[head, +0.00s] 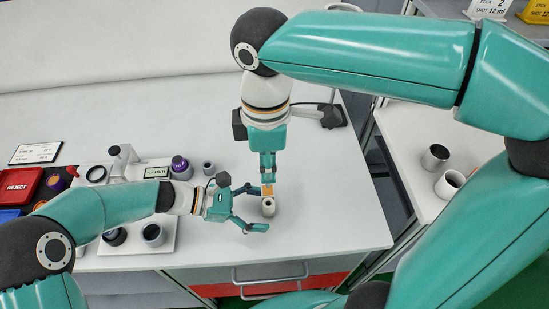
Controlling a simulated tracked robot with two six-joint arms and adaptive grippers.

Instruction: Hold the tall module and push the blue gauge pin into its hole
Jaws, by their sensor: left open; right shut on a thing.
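A small pale upright piece with a dark hole in its face (268,208), apparently the tall module, stands on the white table. My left gripper (253,208) is open, its two fingers spread beside the piece from the left. My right gripper (267,180) comes down from above, just behind the piece. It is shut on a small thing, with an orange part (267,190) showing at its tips. I cannot make out a blue gauge pin; it may be hidden by the fingers. Whether the held thing touches the pale piece is unclear.
At the left are a white-based instrument with an "mm" display (157,172), a purple-topped cylinder (180,165), a small grey cup (208,168) and a red REJECT tray (18,184). Metal cups (435,157) stand on the right table. The table right of the grippers is clear.

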